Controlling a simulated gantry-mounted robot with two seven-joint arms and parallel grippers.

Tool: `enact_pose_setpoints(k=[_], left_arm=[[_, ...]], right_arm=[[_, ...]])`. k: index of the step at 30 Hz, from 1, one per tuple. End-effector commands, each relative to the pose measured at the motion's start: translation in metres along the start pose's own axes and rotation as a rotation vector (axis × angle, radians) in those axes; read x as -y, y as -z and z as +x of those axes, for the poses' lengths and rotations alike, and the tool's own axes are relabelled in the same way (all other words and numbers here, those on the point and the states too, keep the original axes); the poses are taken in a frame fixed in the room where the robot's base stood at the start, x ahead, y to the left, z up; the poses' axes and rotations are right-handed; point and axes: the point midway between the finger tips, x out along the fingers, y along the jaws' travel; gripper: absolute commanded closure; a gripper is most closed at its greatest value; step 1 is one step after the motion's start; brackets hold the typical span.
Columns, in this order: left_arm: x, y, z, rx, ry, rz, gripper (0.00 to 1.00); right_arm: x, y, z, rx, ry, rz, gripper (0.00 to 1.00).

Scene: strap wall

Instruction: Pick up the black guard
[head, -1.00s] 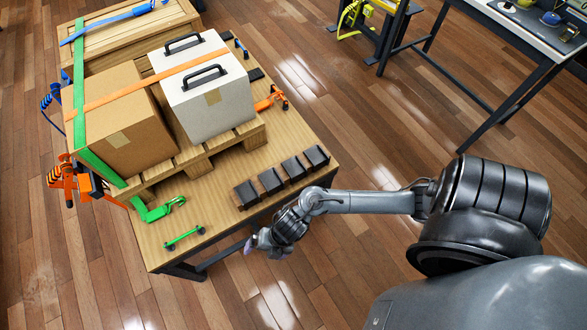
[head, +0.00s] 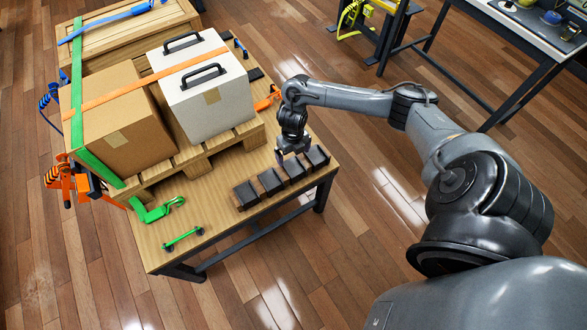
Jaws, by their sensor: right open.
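Several black guards stand in a row along the near right part of the wooden table; the leftmost black guard (head: 246,193) and the one beside it (head: 271,181) show clearly. Two more black guards (head: 294,168) stand further right, the last (head: 317,157) near the table's right edge. My right gripper (head: 292,157) points down just above and behind the right part of the row. Its jaws are open and hold nothing visible; whether the fingertips touch a guard cannot be told. My left gripper is not in the head view.
A pallet (head: 190,158) carries a brown carton (head: 115,115) and a white case (head: 210,98) under orange and green straps. A green ratchet (head: 157,209) and a green bar (head: 183,239) lie at the near left of the table. An orange ratchet (head: 266,101) lies beside the pallet.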

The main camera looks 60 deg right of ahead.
Motion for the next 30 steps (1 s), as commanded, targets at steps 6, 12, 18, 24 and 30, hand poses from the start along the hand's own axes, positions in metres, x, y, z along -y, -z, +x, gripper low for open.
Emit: enact_pose_setpoints(k=[6,12,18,24,30], left_arm=[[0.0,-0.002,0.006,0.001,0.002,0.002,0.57],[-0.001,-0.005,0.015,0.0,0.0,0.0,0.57],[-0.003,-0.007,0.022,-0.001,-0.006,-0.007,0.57],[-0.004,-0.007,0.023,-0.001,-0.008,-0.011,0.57],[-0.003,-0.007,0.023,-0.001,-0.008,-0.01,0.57]], right_arm=[[0.0,0.0,0.02,-0.001,0.0,0.001,0.0],[0.002,0.0,0.043,-0.001,0.0,0.002,0.0],[0.003,-0.001,0.065,-0.001,0.001,0.002,0.0],[0.003,-0.001,0.07,0.002,0.0,0.0,0.0],[0.003,-0.001,0.07,0.002,0.0,0.0,0.08]])
